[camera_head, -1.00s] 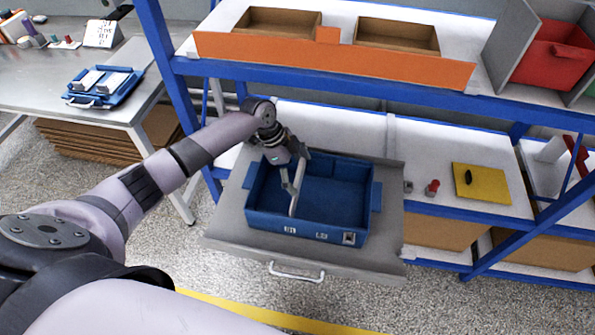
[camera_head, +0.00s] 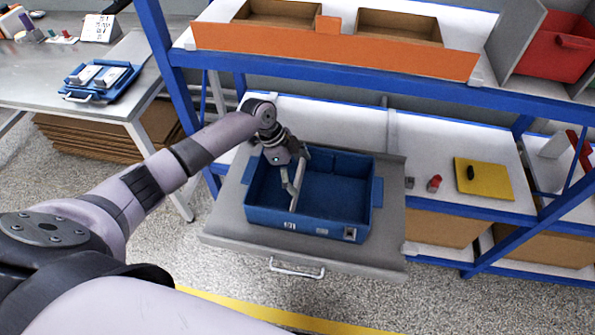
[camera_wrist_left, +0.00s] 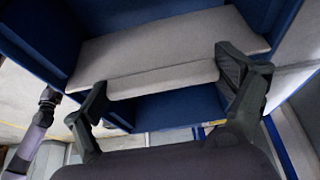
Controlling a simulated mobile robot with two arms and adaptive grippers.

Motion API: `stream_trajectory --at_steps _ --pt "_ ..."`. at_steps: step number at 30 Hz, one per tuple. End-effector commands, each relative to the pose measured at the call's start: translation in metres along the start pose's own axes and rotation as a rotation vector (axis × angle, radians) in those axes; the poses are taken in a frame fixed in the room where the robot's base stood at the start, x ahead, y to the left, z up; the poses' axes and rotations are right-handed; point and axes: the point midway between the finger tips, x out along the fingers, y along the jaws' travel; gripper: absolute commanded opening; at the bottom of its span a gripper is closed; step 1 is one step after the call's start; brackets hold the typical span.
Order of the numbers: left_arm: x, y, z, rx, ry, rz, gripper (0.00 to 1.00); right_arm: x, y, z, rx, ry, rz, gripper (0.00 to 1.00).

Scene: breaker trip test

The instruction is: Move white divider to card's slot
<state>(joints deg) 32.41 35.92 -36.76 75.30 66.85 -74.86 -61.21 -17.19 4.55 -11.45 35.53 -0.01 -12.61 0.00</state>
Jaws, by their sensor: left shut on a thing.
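The white divider (camera_head: 298,189) stands across the inside of the blue box (camera_head: 333,231), nearer its left end. My left gripper (camera_head: 291,182) reaches into the box from above and is shut on the divider. In the left wrist view the divider (camera_wrist_left: 168,45) fills the middle, with the fingers at both ends of its raised top strip. Whether it is seated at the bottom is hidden. A white card (camera_head: 100,28) with printed marks stands on the left table; its print is too small to read. Small labels (camera_head: 322,231) show on the box front. My right gripper is not in view.
The box sits on a grey pull-out tray (camera_head: 225,226) with a front handle. A blue shelf post (camera_head: 167,75) and orange-fronted upper shelf (camera_head: 335,52) are close to my arm. A yellow plate (camera_head: 484,181) and small red part (camera_head: 434,183) lie right.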

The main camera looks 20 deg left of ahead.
Motion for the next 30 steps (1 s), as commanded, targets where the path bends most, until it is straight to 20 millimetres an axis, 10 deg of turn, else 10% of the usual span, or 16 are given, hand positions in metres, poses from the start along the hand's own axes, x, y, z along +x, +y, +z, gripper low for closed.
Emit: stream_trajectory --at_steps 24,25,30 --pt "0.02 0.0 0.009 -0.001 0.0 0.0 0.62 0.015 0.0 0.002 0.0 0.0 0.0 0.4" --pt "0.018 0.0 0.008 -0.001 0.0 0.0 0.93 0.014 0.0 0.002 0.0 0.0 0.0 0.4" --pt "0.018 0.0 0.008 -0.001 0.0 0.0 1.0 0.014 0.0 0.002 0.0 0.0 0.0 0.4"
